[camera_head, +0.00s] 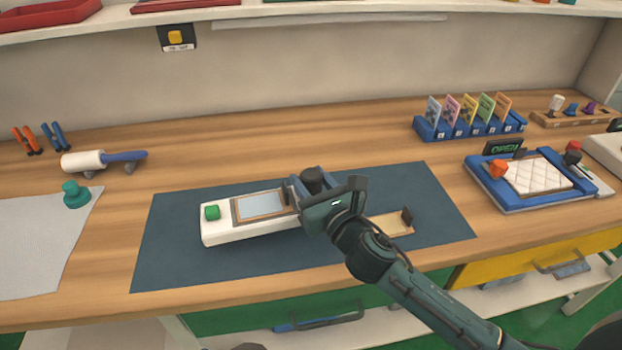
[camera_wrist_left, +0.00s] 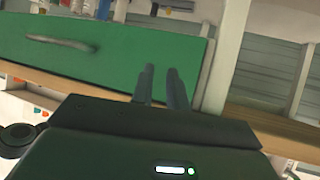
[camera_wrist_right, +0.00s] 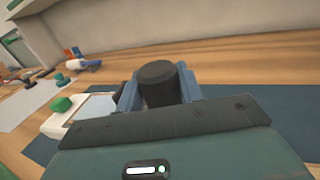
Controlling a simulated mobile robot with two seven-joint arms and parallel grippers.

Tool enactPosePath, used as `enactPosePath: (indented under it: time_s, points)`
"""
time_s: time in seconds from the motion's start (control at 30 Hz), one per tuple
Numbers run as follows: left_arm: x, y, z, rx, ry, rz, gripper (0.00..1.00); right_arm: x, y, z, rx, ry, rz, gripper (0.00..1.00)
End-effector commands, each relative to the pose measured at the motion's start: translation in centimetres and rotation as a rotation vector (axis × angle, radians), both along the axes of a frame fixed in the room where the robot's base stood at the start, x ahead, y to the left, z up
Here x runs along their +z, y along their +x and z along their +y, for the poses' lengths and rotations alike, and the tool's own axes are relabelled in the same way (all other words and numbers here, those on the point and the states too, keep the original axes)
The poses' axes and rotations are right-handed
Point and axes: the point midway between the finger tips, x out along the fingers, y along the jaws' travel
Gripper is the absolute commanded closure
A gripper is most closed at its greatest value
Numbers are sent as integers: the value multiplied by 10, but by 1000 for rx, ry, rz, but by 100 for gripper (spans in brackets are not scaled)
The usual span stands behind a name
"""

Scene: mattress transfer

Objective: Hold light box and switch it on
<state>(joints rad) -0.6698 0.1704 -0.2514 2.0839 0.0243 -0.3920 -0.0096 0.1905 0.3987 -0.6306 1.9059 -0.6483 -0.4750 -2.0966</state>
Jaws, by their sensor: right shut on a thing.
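The light box (camera_head: 235,228) is a long white box lying on the dark blue mat. It has a green button (camera_head: 212,212) at its left end and a wood-framed pale panel (camera_head: 262,206) on top. My right gripper (camera_head: 313,190) is shut on an upright black cylinder (camera_wrist_right: 158,85) at the box's right end and hides that end. In the right wrist view the green button (camera_wrist_right: 61,104) shows left of the fingers. My left gripper (camera_wrist_left: 160,88) shows only in its wrist view, empty, fingers slightly apart, in front of a green drawer (camera_wrist_left: 110,55).
The mat (camera_head: 180,265) has bare room left of the box. A wooden-framed piece (camera_head: 392,225) shows right of my gripper. Farther right are a card rack (camera_head: 470,128) and a blue tray (camera_head: 520,190) with a quilted pad. A roller (camera_head: 85,162) and green knob (camera_head: 75,194) are left.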

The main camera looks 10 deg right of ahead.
Motion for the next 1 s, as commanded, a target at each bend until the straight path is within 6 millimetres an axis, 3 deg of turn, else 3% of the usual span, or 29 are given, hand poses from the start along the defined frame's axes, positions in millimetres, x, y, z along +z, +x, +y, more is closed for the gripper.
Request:
enactPosePath:
  time_s: [1.0]
  points:
    - [-4, 4, -7, -21, -21, -38, 84, -29, 0, 1, 2, 2, -4, 100]
